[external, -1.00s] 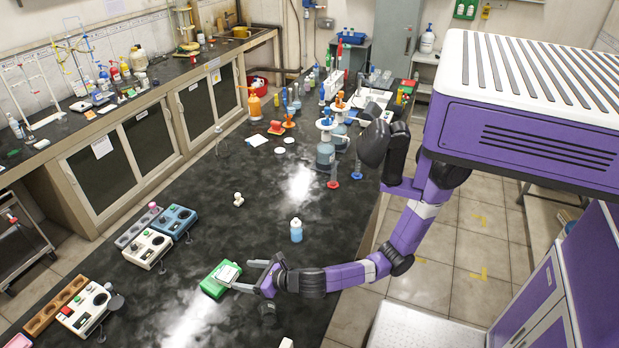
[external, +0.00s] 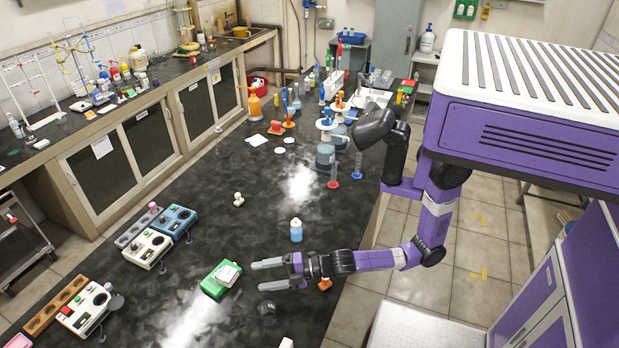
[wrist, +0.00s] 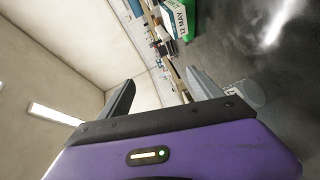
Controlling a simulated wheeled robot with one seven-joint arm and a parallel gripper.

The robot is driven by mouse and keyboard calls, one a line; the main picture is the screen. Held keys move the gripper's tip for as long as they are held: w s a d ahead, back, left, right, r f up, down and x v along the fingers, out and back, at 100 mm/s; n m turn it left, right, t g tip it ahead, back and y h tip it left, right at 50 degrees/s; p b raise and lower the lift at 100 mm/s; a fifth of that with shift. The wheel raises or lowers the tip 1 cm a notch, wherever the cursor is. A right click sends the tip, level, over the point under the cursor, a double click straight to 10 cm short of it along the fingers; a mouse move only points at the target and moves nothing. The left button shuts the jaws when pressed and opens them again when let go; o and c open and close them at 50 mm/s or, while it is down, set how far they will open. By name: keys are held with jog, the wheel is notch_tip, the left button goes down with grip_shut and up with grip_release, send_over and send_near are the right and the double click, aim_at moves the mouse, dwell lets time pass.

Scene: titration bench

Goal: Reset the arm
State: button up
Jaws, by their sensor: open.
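My gripper (external: 268,275) is open and empty above the bench, right of the green box with a white top (external: 221,277). In the wrist view my two grey fingers (wrist: 162,98) are spread with nothing held between them. The green box also shows at the top of the wrist view (wrist: 183,18), with lettering on it. A small clear glass container (external: 267,307) stands on the bench below my gripper.
Stirrer units (external: 148,248) stand at the left of the dark bench (external: 255,215). Large blue-liquid bottles (external: 325,155) and cylinders stand toward the back. A small white piece (external: 238,199) lies mid-bench. The bench between them is mostly clear.

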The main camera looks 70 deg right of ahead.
jog(key=s+d+m+h, duration=0.4)
jog(key=s+d+m, duration=0.6)
jog(key=s+d, duration=0.3)
jog(key=s+d+m+h, duration=0.4)
jog(key=s+d+m, duration=0.7)
jog(key=d, duration=0.7)
jog(key=shift+s+d+m, duration=0.3)
jog(key=shift+s, duration=0.85)
jog(key=shift+r, duration=0.1)
